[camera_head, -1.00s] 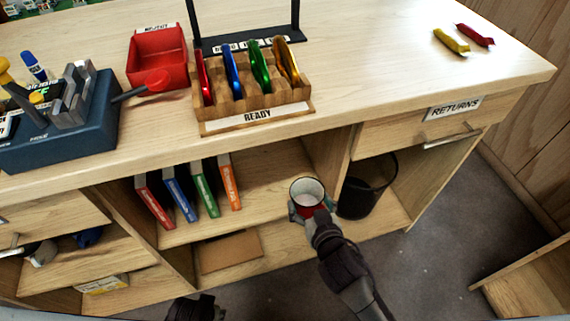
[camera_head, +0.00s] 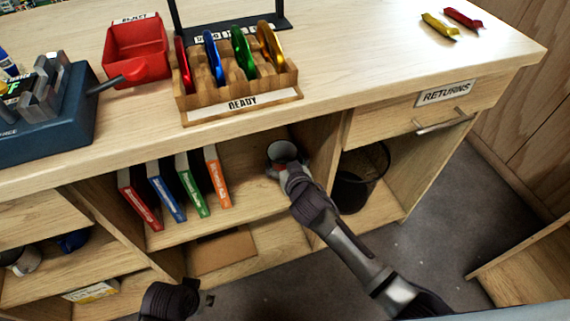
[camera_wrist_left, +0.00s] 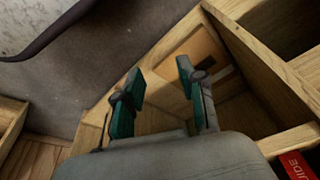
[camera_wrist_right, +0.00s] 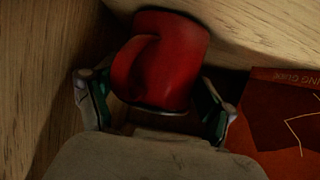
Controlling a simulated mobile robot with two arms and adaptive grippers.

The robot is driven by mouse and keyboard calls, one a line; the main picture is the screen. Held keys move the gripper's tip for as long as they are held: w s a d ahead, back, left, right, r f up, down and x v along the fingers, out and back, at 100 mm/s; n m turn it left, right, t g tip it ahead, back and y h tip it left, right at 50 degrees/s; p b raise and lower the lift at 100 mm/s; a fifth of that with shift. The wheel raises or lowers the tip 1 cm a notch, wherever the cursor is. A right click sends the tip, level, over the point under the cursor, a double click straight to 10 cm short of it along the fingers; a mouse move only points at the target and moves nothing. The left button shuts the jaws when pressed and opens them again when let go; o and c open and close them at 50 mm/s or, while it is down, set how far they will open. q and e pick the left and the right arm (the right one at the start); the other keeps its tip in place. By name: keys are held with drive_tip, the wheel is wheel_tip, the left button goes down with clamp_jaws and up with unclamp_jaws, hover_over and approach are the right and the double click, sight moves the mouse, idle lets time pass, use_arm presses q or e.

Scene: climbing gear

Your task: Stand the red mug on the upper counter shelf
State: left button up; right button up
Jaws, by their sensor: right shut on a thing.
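The red mug (camera_head: 284,151) is inside the open compartment under the counter, near its right divider. Its pale inside faces up toward the head camera. My right gripper (camera_head: 287,169) is shut on it. In the right wrist view the red mug (camera_wrist_right: 165,55) sits between the two fingers, close to wooden walls. I cannot tell whether its base touches the upper shelf (camera_head: 250,188). My left gripper (camera_head: 206,299) is low in front of the counter. In the left wrist view its fingers (camera_wrist_left: 160,95) are apart and empty.
Several upright guide books, the nearest orange (camera_head: 217,177), stand left of the mug on the same shelf. A black bin (camera_head: 361,178) stands right of the divider. A brown flat piece (camera_head: 222,250) lies on the lower shelf. A wooden rack (camera_head: 240,95) stands on the counter top.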

use_arm(q)
drive_tip(key=shift+r, duration=0.2)
use_arm(e)
drive_tip(key=shift+f, duration=0.1)
use_arm(q)
drive_tip(key=shift+r, duration=0.25)
use_arm(e)
drive_tip(key=o, duration=1.1)
